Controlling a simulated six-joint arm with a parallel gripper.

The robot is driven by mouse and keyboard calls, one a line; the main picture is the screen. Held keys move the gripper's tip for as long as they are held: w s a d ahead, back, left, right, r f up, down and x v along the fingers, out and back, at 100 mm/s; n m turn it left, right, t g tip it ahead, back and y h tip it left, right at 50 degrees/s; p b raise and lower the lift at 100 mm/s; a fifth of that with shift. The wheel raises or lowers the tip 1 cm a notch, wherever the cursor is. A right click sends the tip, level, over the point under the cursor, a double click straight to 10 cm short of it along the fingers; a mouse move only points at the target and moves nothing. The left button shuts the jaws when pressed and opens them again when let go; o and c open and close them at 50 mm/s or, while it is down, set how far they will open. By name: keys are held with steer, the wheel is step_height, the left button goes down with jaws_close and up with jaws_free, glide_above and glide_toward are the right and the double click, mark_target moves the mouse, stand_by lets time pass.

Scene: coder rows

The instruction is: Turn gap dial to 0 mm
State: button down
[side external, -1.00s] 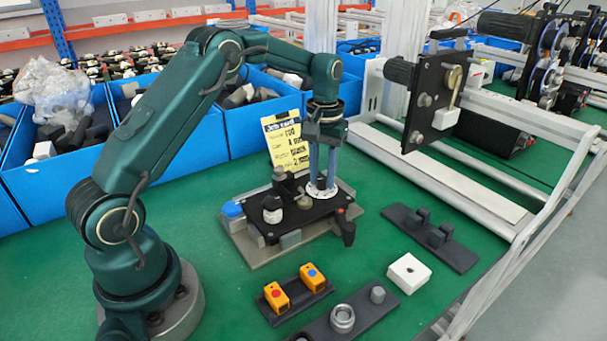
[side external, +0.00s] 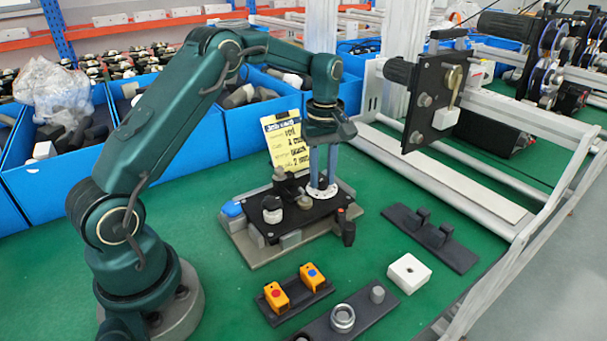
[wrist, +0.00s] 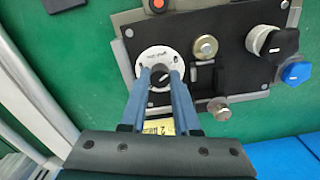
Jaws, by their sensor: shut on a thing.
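The gap dial is a white marked disc (wrist: 146,60) with a small dark knob (wrist: 160,76) carrying a white pointer line. The disc also shows in the side view (side external: 318,193), on the black plate (side external: 290,222) of the coder. My gripper (wrist: 161,78) points straight down, its two blue fingers shut on the knob from either side. The fingers hide part of the knob and disc. The small print on the disc is too blurred to read, so I cannot tell the exact setting.
A yellow job card (side external: 287,146) stands behind. Orange button boxes (side external: 293,287) and a white block (side external: 409,273) lie in front.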

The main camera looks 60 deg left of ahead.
mark_target(323, 179)
steer(key=shift+r, duration=0.1)
stand_by(0.3)
steer(key=c, duration=0.6)
jaws_free()
steer(key=shift+c, duration=0.2)
steer(key=shift+r, duration=2.55)
